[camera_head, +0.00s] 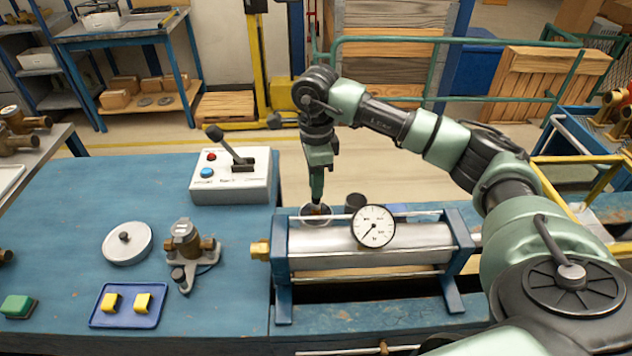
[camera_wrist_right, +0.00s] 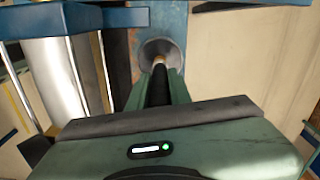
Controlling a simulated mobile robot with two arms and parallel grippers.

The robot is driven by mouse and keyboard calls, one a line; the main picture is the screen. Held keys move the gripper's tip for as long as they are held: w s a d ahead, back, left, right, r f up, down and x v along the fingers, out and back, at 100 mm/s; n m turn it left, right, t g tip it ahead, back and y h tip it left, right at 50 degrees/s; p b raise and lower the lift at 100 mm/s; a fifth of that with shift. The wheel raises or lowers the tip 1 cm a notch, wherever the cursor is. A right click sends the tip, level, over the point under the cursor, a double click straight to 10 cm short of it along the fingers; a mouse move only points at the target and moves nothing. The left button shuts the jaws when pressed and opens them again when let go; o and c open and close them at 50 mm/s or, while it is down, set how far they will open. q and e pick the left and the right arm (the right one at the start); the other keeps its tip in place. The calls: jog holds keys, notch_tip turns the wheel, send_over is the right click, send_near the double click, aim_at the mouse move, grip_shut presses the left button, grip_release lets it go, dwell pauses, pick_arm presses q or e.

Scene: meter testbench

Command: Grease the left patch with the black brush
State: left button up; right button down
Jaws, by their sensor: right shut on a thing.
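My right gripper (camera_head: 317,172) points down behind the gauge cylinder, shut on the black brush (camera_head: 316,197). In the right wrist view, the dark brush handle (camera_wrist_right: 159,88) runs between the green fingers of the gripper (camera_wrist_right: 160,97). Its pale brown lower end reaches into the opening of a round grey cup (camera_wrist_right: 150,46). I cannot make out the left patch with certainty. My left gripper is outside the view.
A metal cylinder (camera_head: 330,241) with a dial gauge (camera_head: 373,227) stands in front of the cup. A small dark pot (camera_head: 355,202) is right of it. A lever box (camera_head: 232,178), brass meter (camera_head: 187,243), round lid (camera_head: 127,243) and blue tray (camera_head: 125,319) occupy the left bench.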

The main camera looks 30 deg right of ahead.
dwell(0.3)
jog(key=shift+r+p, duration=2.05)
jog(key=shift+r, duration=1.45)
